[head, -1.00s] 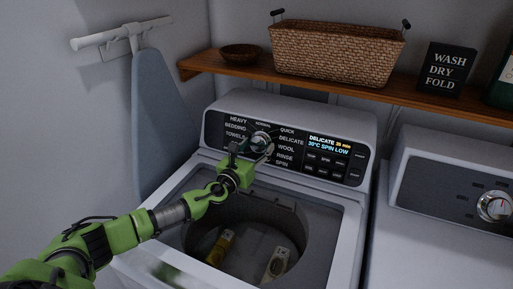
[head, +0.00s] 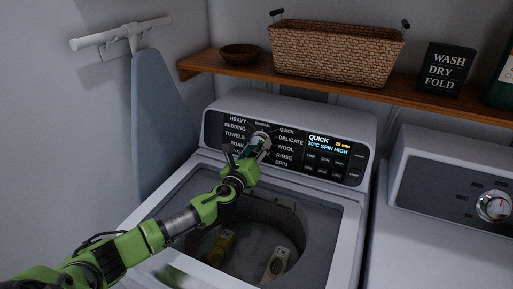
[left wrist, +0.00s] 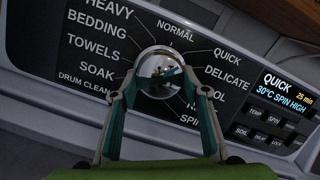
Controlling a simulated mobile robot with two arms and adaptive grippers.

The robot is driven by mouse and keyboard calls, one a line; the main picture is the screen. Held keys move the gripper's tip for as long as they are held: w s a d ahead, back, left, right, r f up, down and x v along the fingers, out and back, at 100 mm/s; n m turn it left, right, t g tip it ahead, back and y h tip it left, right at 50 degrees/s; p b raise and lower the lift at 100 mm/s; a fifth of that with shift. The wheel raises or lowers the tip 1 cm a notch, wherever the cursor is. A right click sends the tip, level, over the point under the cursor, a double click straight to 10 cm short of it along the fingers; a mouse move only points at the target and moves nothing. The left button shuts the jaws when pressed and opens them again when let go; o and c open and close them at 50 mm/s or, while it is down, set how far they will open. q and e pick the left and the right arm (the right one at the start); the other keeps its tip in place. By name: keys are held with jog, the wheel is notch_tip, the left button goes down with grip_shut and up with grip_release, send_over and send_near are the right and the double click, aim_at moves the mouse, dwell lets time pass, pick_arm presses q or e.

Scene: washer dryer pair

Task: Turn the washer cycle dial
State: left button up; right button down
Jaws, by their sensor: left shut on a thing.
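The washer cycle dial (left wrist: 160,72) is a shiny round chrome knob on the washer's black control panel (head: 218,128). Cycle names such as NORMAL, QUICK and DELICATE ring it. In the head view the dial (head: 261,139) is partly covered by my left gripper (head: 258,150). In the left wrist view the two fingers of my left gripper (left wrist: 161,88) are shut on the dial, one on each side. The washer display (left wrist: 283,92) reads QUICK, 25 min, 30°C SPIN HIGH. My right gripper is not in view.
The washer's top opening (head: 325,225) lies below my left arm, with a yellow item (head: 221,247) and a pale item (head: 277,264) inside. The dryer (head: 440,225) stands at right. A wooden shelf (head: 225,68) holds a wicker basket (head: 335,55). An ironing board (head: 160,125) hangs at left.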

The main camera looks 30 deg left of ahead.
pick_arm(q)
jog(key=n+y, duration=0.1)
jog(key=n, duration=0.3)
jog(key=shift+d+r+g+p, duration=0.1)
jog(key=shift+d+g+p, duration=0.05)
jog(key=shift+g+p, duration=0.2)
jog(key=shift+r+n+g+y+p, duration=0.1)
jog(key=shift+n+g+y+p, duration=0.35)
jog(key=shift+n, duration=1.75)
jog(key=shift+y, duration=0.25)
jog(key=shift+w, duration=0.1)
jog(key=o, duration=1.1)
jog(key=v, duration=1.2)
